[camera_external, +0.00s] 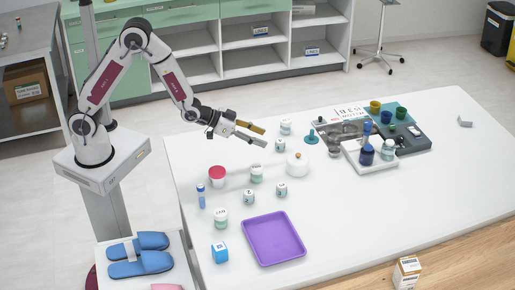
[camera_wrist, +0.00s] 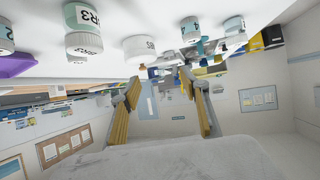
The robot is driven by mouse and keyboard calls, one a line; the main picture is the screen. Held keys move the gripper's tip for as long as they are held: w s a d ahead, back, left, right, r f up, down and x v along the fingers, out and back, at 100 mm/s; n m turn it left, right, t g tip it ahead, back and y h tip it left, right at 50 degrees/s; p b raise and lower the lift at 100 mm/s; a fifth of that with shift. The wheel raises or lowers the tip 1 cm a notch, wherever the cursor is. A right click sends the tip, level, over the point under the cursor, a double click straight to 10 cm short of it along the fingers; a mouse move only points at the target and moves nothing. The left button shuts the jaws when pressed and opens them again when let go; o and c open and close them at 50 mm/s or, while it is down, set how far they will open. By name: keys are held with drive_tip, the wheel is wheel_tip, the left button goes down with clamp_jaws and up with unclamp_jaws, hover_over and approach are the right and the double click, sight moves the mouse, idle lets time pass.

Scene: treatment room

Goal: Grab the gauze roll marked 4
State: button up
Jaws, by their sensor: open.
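Small white and teal gauze rolls or jars with dark print stand on the white table, among them one at the tray's upper edge (camera_external: 249,198), one to its right (camera_external: 281,189) and one near my gripper (camera_external: 279,145). I cannot read which is marked 4. My gripper (camera_external: 264,136) is open and empty above the table, beside the back rolls. In the wrist view, the fingers of my gripper (camera_wrist: 160,82) are spread with nothing between them. That view shows a labelled teal and white container (camera_wrist: 83,30) and a smaller numbered cylinder (camera_wrist: 190,29), upside down.
A purple tray (camera_external: 273,238) lies at the front. A white lidded pot (camera_external: 298,164), a red-topped jar (camera_external: 217,175), a blue vial (camera_external: 201,197) and a blue box (camera_external: 220,252) stand around the rolls. Cups and trays crowd the back; the table's right is mostly clear.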

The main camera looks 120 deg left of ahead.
drive_tip(key=n+y, duration=0.1)
drive_tip(key=y, duration=0.1)
approach(277, 141)
drive_tip(key=x, duration=0.3)
drive_tip(key=shift+w+f, duration=0.3)
drive_tip(key=shift+w, duration=0.05)
drive_tip(key=shift+x, duration=1.3)
drive_tip(key=shift+w+a, duration=0.1)
drive_tip(key=shift+x, duration=2.5)
drive_tip(key=shift+a+r, duration=0.1)
drive_tip(key=shift+a, duration=0.05)
drive_tip(key=c, duration=1)
